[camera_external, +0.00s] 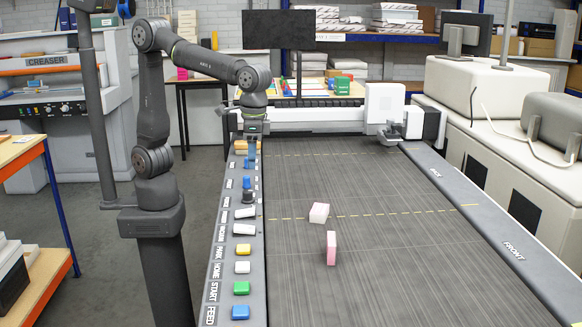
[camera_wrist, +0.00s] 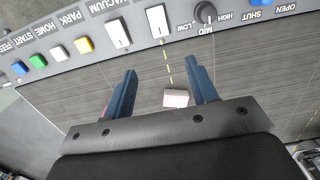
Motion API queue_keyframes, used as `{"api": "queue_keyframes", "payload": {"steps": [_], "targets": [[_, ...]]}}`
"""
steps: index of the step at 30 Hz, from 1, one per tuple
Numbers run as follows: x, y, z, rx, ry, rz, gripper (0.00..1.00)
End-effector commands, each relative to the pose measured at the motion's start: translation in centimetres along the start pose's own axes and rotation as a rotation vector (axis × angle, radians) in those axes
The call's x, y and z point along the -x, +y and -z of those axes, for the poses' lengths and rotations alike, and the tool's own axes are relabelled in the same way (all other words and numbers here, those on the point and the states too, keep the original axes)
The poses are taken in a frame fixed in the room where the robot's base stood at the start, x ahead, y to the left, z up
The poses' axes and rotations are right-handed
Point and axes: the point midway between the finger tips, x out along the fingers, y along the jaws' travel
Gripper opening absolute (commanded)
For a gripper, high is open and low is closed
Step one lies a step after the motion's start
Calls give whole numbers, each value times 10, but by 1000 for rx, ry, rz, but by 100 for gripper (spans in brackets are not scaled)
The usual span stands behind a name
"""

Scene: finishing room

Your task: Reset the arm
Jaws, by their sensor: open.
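My gripper (camera_external: 251,158) hangs over the far part of the control strip on the left side of the grey cutting bed. In the wrist view its two blue fingers (camera_wrist: 160,68) are spread apart with nothing between their tips. A pale pink block (camera_external: 319,213) lies on the bed near the yellow dashed line; a pink block also shows between the fingers, down on the bed, in the wrist view (camera_wrist: 176,98). A second pink block (camera_external: 331,248) stands upright nearer the camera. In the wrist view it is mostly hidden, perhaps behind the left finger.
The control strip (camera_external: 218,262) carries several buttons, white switches (camera_external: 245,212) and a dark knob (camera_wrist: 205,14). A white-and-grey gantry (camera_external: 320,116) crosses the bed's far end, close to my gripper. A dark monitor (camera_external: 278,30) stands behind. Most of the bed is clear.

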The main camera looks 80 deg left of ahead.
Motion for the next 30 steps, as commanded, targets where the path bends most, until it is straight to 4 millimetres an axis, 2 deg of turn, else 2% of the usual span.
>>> {"api": "queue_keyframes", "payload": {"steps": [6, 18, 24, 30], "targets": [[-45, 0, -1, 0, -4, 3, 53], [-121, 0, 0, 0, -3, 2, 53], [-143, 0, 0, 0, -1, 0, 53], [-150, 0, 0, 0, -1, 0, 53]]}}
